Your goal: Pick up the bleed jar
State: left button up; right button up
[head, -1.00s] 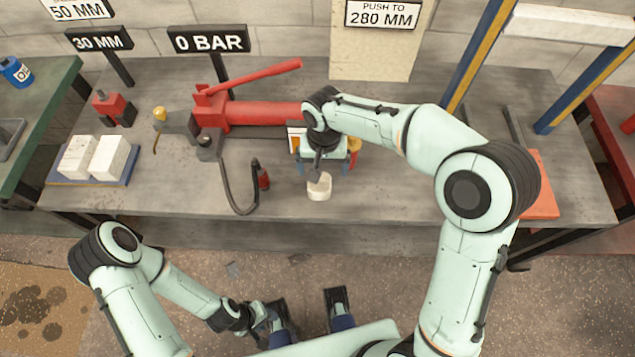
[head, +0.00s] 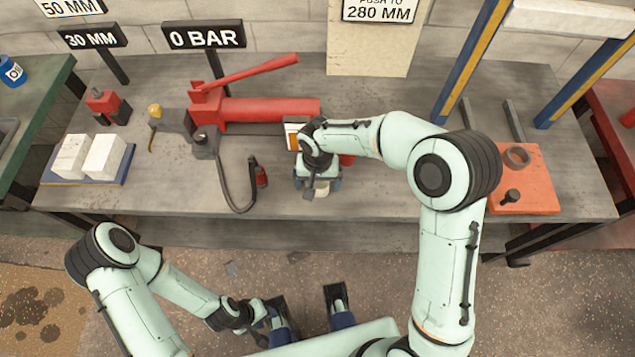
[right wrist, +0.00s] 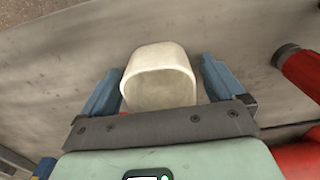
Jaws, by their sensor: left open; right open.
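The bleed jar (right wrist: 160,78) is a small cream-white jar. In the right wrist view it lies between the two blue fingers of my right gripper (right wrist: 162,84), with a gap on each side. In the head view only a pale bit of the jar (head: 322,190) shows on the front of the bench, below my right gripper (head: 318,186); the wrist hides the rest. My right gripper is open and not closed on the jar. My left gripper (head: 268,318) hangs low in front of the bench, open, with nothing seen in it.
A red pump (head: 265,110) with a long handle stands behind, left of my right wrist. Its black hose and a red coupling (head: 261,176) lie left of the jar. White blocks (head: 90,157) sit far left. An orange plate (head: 525,185) lies right. The bench front (head: 400,195) is clear.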

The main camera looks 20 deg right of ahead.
jog(key=c, duration=1.1)
jog(key=shift+o, duration=0.2)
jog(key=shift+r, duration=0.1)
